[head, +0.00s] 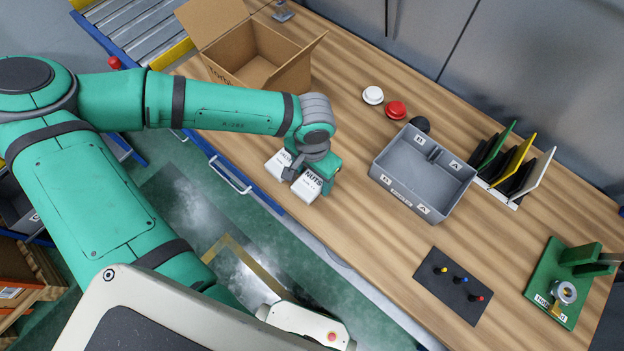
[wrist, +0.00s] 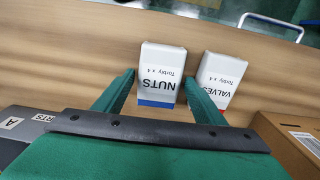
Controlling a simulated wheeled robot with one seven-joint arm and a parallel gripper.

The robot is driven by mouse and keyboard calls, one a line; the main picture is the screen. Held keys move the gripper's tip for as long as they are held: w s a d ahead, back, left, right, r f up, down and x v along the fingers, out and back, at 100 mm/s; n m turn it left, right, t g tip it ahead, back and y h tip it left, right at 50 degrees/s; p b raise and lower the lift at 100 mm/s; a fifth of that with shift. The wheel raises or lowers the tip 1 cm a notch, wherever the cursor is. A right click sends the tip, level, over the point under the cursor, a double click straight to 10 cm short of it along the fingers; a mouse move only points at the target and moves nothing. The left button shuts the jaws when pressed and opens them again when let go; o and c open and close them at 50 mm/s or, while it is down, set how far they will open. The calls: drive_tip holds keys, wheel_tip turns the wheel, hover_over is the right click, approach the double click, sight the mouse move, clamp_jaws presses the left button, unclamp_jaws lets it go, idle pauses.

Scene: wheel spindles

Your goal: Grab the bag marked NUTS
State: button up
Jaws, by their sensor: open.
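The NUTS bag (wrist: 162,72) is a small white pack with a blue band, lying or standing near the bench's front edge. It also shows in the head view (head: 306,189). The VALVES bag (wrist: 219,80), white with a red band, is beside it on the right in the wrist view; in the head view it (head: 277,165) is on the left. My gripper (wrist: 160,82) is open, its green fingers on either side of the NUTS bag. The right finger comes between the two bags. I cannot tell whether the fingers touch the NUTS bag.
An open cardboard box (head: 286,77) stands at the bench's back left. A grey divided bin (head: 392,184) is to the right of my gripper. Beyond are red and white buttons (head: 396,110), a panel rack (head: 515,170), a dark plate with knobs (head: 455,290) and a green fixture (head: 548,270).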

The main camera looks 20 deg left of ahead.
drive_tip(key=shift+s, duration=0.1)
drive_tip(key=c, duration=0.9)
drive_tip(key=shift+r, duration=0.1)
